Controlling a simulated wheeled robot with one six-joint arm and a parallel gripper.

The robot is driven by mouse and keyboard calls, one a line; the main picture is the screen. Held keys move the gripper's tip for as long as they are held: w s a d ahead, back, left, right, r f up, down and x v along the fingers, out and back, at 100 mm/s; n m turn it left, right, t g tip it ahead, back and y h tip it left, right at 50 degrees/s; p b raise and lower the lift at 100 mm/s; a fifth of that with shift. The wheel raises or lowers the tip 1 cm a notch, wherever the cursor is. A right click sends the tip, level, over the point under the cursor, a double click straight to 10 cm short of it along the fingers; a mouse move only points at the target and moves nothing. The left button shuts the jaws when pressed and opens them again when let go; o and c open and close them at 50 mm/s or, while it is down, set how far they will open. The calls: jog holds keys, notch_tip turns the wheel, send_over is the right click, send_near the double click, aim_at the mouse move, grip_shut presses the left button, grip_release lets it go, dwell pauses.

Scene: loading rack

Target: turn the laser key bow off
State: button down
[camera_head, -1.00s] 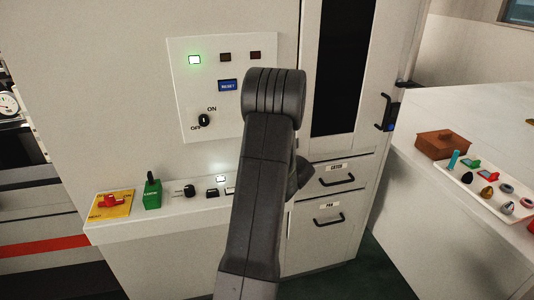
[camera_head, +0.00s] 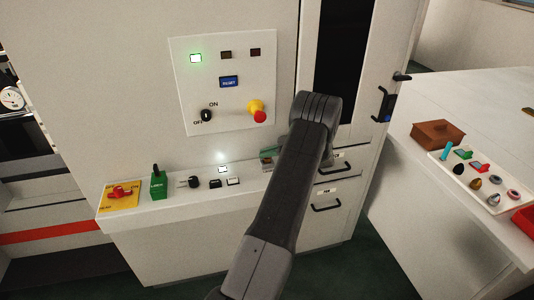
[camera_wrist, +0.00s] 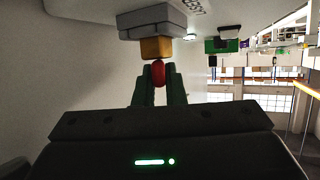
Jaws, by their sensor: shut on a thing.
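In the wrist view my gripper (camera_wrist: 158,82) has its two dark green fingers on either side of a small red piece, which I take to be the laser key bow (camera_wrist: 158,70). The fingers are shut on it. Behind the bow is a yellow-orange block (camera_wrist: 156,47), then a grey block (camera_wrist: 152,20). Which way the bow is turned cannot be told. In the head view my arm hides most of the gripper and the bow, near the right end of the control ledge (camera_head: 160,222).
The ledge carries a yellow plate with a red handle (camera_head: 121,192), a green switch (camera_head: 158,183) and small buttons. Above are a blue RESET button (camera_head: 229,82) and a red-and-yellow stop button (camera_head: 258,110). At right, a table (camera_head: 480,100) holds a brown box (camera_head: 438,134) and a tray.

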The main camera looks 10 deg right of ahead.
jog(key=shift+n+g+y+b, duration=0.6)
jog(key=shift+n+g+b, duration=0.2)
jog(key=shift+n+g, duration=0.9)
jog(key=c, duration=1.5)
grip_release()
jog(key=shift+r, duration=0.1)
notch_tip(320, 180, up, 10)
jog(key=shift+f+b, duration=0.1)
jog(key=shift+b, duration=1.15)
